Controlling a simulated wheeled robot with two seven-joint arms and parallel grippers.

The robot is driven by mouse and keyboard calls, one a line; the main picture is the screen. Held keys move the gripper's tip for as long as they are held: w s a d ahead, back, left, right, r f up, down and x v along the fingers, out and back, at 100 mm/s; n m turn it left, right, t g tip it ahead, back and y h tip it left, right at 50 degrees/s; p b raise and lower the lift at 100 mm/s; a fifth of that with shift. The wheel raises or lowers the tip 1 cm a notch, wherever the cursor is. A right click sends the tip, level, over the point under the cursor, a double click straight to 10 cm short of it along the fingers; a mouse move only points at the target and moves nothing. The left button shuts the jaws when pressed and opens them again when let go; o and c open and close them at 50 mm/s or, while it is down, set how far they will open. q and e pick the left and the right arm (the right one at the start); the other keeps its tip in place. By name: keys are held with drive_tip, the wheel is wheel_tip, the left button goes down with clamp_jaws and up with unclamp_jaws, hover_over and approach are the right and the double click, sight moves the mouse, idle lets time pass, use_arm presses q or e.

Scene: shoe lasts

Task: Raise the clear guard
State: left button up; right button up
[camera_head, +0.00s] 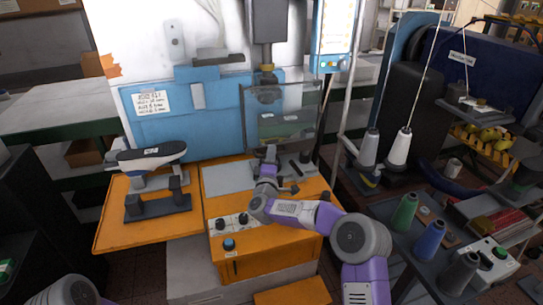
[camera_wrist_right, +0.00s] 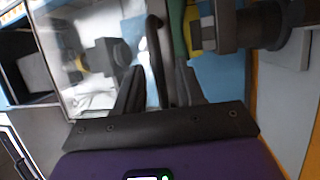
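The clear guard (camera_head: 283,112) is a see-through panel with a dark frame, hanging upright in front of the blue machine's head. Its pane fills the left part of the right wrist view (camera_wrist_right: 90,50). My right gripper (camera_head: 267,170) is just below the guard's lower edge. In the right wrist view, its two dark fingers (camera_wrist_right: 162,85) stand apart, with a dark curved bar (camera_wrist_right: 154,40), which looks like the guard's handle, between them. I cannot tell whether either finger touches the bar. My left gripper is out of view; only part of my left arm shows at lower left.
The orange machine table (camera_head: 107,225) carries a shoe last (camera_head: 150,158) on a dark stand at left. A knob panel (camera_head: 231,222) is in front. Thread cones (camera_head: 400,147) and spools (camera_head: 428,240) stand at right. A grey pole rises right of the guard.

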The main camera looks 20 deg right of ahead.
drive_tip(key=shift+w+d+r, duration=0.1)
drive_tip(key=shift+w+d, duration=0.15)
drive_tip(key=shift+w, duration=0.3)
drive_tip(key=shift+c, duration=0.5)
clamp_jaws()
